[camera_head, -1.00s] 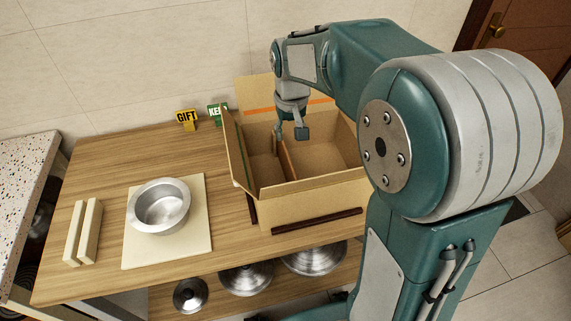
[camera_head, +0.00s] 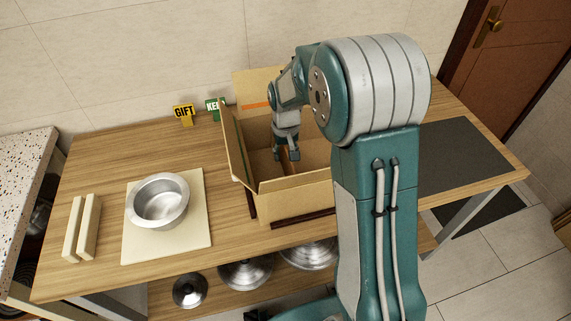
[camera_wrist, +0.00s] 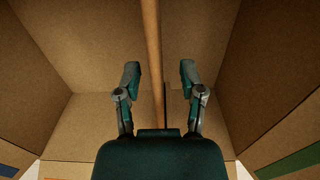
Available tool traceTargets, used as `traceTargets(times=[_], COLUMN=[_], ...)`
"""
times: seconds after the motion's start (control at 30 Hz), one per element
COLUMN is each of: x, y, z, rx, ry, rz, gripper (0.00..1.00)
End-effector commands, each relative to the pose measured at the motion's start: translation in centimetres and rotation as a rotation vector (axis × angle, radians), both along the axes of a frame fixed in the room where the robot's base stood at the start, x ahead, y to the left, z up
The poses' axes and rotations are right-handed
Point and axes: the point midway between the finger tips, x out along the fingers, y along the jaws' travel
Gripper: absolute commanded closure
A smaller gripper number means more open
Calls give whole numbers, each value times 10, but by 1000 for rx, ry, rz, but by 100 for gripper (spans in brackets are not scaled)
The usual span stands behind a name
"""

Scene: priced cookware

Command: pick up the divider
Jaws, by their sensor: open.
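The divider (camera_wrist: 152,50) is a thin brown upright panel that splits the open cardboard box (camera_head: 292,198). In the wrist view its top edge runs from the top of the picture down between my two fingers. In the head view only a part of the divider (camera_head: 285,162) shows, since my gripper covers much of it. My gripper (camera_wrist: 159,80) is open, with one finger on each side of the divider and a gap on both sides. In the head view my gripper (camera_head: 286,153) is down inside the box opening. How deep the fingertips reach is hard to tell.
A steel pot (camera_head: 160,203) stands on a pale board (camera_head: 190,243) left of the box. Two cream blocks (camera_head: 82,228) lie farther left. GIFT (camera_head: 184,113) and green (camera_head: 214,106) signs stand behind. A dark mat (camera_head: 460,160) lies at right.

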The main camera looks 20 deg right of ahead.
Motion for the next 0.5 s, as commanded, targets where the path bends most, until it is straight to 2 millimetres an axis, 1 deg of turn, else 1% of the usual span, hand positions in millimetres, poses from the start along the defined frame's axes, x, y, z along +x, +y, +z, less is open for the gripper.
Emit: traceTargets(times=[0.03, 0.13, 0.23, 0.4, 0.43, 0.47, 0.5], x=[-1, -1, 0, 0, 0, 0, 0], y=[-1, 0, 0, 0, 0, 0, 0], z=[-9, -19, -23, -22, -22, -22, -22], rx=[0, 0, 0, -1, -1, -1, -1], ry=[3, 2, -1, -1, -1, -1, -1], rz=[-1, -1, -1, 0, 0, 0, 0], gripper=[49, 49, 49, 49, 57, 71, 89])
